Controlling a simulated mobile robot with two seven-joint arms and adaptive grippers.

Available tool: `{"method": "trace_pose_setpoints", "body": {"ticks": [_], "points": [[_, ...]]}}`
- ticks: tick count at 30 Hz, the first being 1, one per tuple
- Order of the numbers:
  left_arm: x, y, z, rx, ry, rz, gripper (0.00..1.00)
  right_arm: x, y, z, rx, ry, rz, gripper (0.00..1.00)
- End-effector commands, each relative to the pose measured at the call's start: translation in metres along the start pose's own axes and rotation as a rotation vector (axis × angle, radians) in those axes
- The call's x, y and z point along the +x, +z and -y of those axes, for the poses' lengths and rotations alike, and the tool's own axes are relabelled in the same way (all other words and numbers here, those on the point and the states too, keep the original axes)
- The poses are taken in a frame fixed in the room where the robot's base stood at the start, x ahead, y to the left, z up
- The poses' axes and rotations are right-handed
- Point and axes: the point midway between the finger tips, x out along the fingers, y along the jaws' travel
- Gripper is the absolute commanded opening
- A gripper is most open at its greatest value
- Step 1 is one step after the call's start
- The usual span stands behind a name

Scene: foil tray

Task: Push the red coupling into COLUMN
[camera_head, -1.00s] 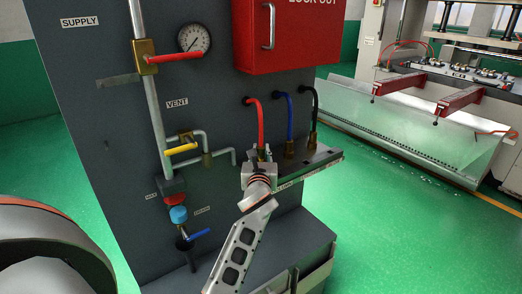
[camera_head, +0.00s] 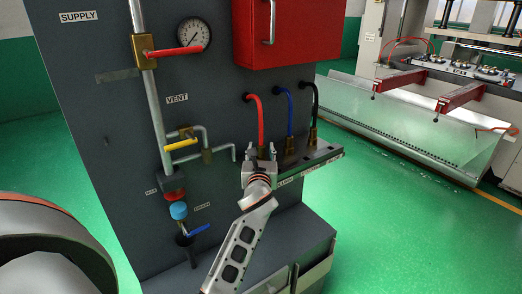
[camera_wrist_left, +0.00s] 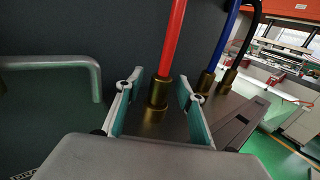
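The red hose (camera_head: 259,122) comes out of the grey panel and bends down to a brass coupling, hidden in the head view by my gripper. In the left wrist view the red hose (camera_wrist_left: 172,40) ends in this brass coupling (camera_wrist_left: 157,98), upright over a dark ledge (camera_wrist_left: 175,128). My left gripper (camera_head: 261,150) is open at the ledge. In the wrist view its two fingers (camera_wrist_left: 160,92) stand on either side of the coupling, with gaps to both. Whether the coupling is seated cannot be told. No label reading COLUMN is legible. My right gripper is not in view.
Blue hose (camera_head: 290,112) and black hose (camera_head: 315,100) couplings stand close to the right on the ledge (camera_head: 325,153). A red lock-out box (camera_head: 285,40) hangs above. Left are a gauge (camera_head: 193,34), pipes, a yellow vent handle (camera_head: 181,144) and a blue handle (camera_head: 199,230).

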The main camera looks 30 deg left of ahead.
Motion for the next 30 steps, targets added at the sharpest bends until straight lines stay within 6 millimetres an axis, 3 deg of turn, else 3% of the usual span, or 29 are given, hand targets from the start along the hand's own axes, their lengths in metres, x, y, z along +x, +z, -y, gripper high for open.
{"method": "trace_pose_setpoints", "body": {"ticks": [11,24,30], "points": [[-0.007,-0.004,0.0,0.003,0.0,-0.005,0.37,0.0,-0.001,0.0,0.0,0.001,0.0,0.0],[-0.089,-0.002,0.0,0.002,-0.001,-0.002,0.37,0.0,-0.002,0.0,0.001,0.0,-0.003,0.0],[-0.114,0.0,0.0,0.001,-0.001,-0.001,0.37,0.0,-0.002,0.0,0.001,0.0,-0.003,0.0]]}}
